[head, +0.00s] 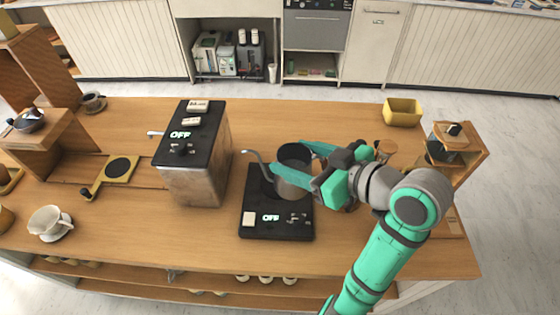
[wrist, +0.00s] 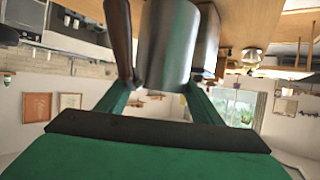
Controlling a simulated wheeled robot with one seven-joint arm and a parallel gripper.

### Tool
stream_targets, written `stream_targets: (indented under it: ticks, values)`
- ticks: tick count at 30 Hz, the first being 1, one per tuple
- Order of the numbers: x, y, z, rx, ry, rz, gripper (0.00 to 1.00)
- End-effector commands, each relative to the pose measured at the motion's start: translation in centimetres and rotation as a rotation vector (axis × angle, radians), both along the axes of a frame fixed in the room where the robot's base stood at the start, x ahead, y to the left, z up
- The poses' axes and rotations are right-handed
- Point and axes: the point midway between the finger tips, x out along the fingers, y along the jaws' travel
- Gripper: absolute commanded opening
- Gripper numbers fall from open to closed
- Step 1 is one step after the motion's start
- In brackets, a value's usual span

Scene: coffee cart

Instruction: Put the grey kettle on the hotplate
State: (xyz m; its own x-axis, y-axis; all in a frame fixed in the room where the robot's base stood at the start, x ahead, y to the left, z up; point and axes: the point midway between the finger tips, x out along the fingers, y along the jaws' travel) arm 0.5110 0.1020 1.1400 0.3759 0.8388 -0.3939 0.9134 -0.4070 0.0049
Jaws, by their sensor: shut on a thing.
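The grey kettle (head: 294,189) has a thin curved spout pointing left. In the head view it shows over the upper right part of the black hotplate (head: 254,191); I cannot tell whether its base touches the plate. The hotplate's display reads OFF. My gripper (head: 300,163) reaches in from the right and is shut on the kettle, with green fingers at its body. In the wrist view the kettle's shiny body (wrist: 168,45) and a brown handle-like part show beyond the fingers of my gripper (wrist: 158,88). The exact grip contact is partly hidden.
A metal box-shaped machine (head: 194,170), also reading OFF, stands close left of the hotplate. A yellow bin (head: 402,112) and a wooden stand (head: 462,150) are at the right. A white cup (head: 50,222) sits at the left. The counter front is clear.

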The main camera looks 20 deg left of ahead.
Motion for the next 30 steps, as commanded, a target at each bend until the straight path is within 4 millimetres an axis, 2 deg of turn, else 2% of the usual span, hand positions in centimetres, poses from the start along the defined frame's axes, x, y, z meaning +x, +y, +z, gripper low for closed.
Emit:
stream_targets:
  ticks: [6,13,23,30]
  values:
    - [3.4,3.1,-2.0,0.001,0.002,0.002,0.04]
    - [5.6,5.0,-5.6,0.003,0.003,0.002,0.04]
    - [6.9,5.9,-7.4,0.002,-0.001,-0.001,0.04]
    - [7.1,6.6,-10.3,0.002,0.002,0.004,0.04]
